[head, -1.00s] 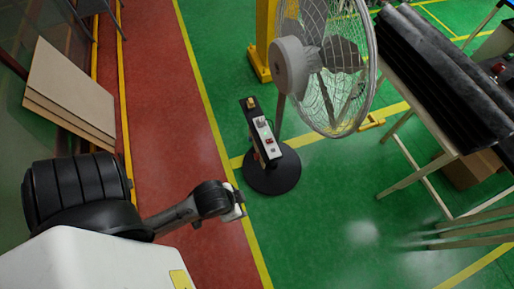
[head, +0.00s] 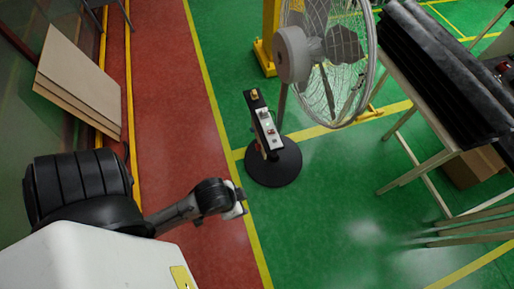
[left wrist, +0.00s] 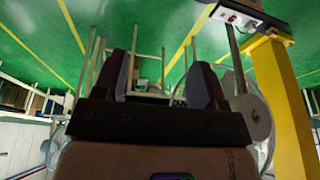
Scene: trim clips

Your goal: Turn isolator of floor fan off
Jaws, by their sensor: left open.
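The floor fan (head: 294,55) has a wire cage and a grey motor housing. It stands on a round black base (head: 273,174). A dark upright panel by its pole carries the isolator (head: 268,130), a pale box with small red parts; its switch position is too small to tell. In the left wrist view the isolator box (left wrist: 238,18) shows at the top right, with red switches. My left gripper (head: 241,202) is left of and nearer than the base, apart from the panel. In the left wrist view its two fingers (left wrist: 162,78) are apart and empty. My right gripper is not in view.
A yellow post (head: 268,38) stands behind the fan. A bench with black ribbed parts (head: 440,70) is at the right, with pale rails (head: 470,228) below it. Flat boards (head: 80,80) lean at the left. The green floor before the fan base is clear.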

